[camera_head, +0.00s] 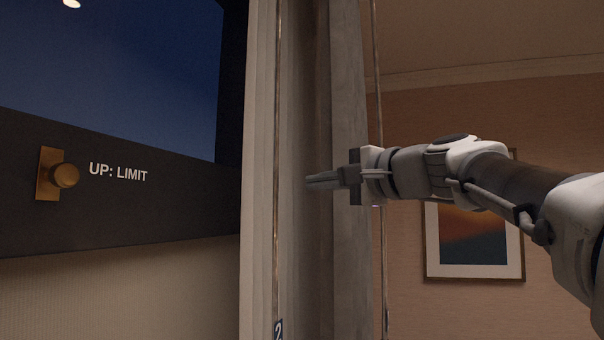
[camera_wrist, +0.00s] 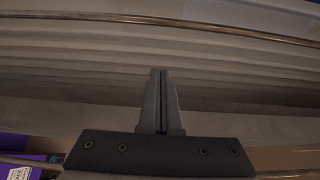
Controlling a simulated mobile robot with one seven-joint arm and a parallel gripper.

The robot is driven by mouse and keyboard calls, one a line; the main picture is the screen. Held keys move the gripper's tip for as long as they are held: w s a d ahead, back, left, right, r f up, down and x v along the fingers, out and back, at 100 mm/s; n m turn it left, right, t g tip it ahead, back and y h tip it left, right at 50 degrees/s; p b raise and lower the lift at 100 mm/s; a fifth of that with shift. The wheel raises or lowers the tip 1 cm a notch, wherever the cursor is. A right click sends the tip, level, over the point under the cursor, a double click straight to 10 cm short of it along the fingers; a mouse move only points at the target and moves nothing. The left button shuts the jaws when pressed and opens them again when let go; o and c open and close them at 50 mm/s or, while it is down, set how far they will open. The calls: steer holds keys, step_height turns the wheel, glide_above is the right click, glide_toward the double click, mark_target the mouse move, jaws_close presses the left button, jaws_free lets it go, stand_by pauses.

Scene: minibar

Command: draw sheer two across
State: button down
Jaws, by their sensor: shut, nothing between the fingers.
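A thin upright rod (camera_head: 277,150) hangs in front of the pale curtain (camera_head: 258,120) in the head view. A dark tag (camera_head: 279,329) with a white "2" is at its low end, cut by the picture's edge. A second thin rod (camera_head: 376,60) hangs further right, partly behind my arm. Grey curtain folds (camera_head: 345,90) lie between the two rods. My gripper (camera_head: 310,182) is shut and empty, pointing left at the folds, apart from the tagged rod in the picture. In the wrist view, my gripper (camera_wrist: 160,74) points toward the folds and a rod (camera_wrist: 170,22) crosses beyond its tips.
A dark window frame (camera_head: 110,205) with a brass knob (camera_head: 66,175) and the words "UP: LIMIT" is at left. A framed picture (camera_head: 432,240) hangs on the right wall. A purple thing with a white label (camera_wrist: 20,172) shows in the wrist view's lower left.

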steer(key=a, duration=0.3)
steer(key=a+p, duration=0.1)
steer(key=shift+s+a, duration=0.2)
steer(key=shift+s, duration=0.1)
steer(key=shift+s, duration=0.2)
